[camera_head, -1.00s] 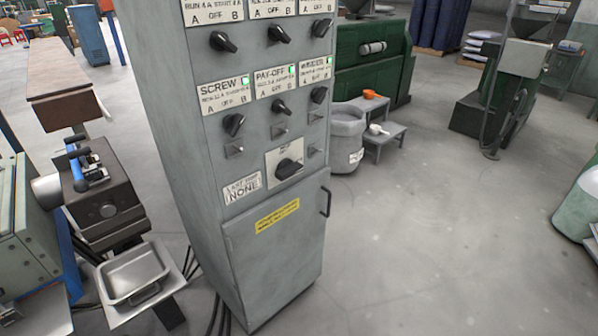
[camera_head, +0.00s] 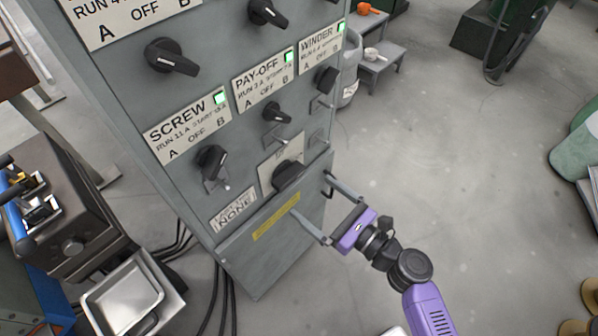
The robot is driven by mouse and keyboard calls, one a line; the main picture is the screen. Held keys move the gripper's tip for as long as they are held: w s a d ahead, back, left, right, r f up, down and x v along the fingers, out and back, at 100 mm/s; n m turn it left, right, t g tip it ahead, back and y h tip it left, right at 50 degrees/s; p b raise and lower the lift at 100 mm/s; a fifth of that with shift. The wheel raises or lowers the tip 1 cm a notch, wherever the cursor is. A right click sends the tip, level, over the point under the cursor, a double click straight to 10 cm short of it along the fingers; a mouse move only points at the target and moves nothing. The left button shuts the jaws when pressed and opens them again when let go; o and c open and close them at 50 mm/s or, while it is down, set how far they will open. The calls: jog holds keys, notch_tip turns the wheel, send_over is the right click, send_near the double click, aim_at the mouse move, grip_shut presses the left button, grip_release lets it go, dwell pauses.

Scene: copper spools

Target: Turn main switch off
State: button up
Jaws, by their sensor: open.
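The grey control cabinet (camera_head: 222,237) fills the left and middle of the view. A large black rotary switch (camera_head: 288,174) sits on a pale plate low on its front, above the cabinet door; its label is too blurred to read. My gripper (camera_head: 311,204) is open and empty. Its two grey fingers point at the cabinet, just below and to the right of this switch, one on the left near the yellow label and one by the door handle. I cannot tell whether either finger touches the cabinet.
Smaller black knobs labelled SCREW (camera_head: 211,160), PAY-OFF (camera_head: 276,112) and WINDER (camera_head: 326,79) sit above, with lit green lamps. Small toggles stick out below them. The door handle (camera_head: 329,191) is close to my gripper. A metal tray (camera_head: 122,296) stands lower left.

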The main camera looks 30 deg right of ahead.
aim_at(294, 179)
jog(key=x, duration=0.2)
jog(key=p+x, duration=0.1)
jog(key=x, duration=0.5)
jog(key=shift+w+d+r, duration=0.1)
jog(key=shift+r, duration=0.25)
jog(key=shift+c, duration=0.4)
jog(key=c, duration=1.2)
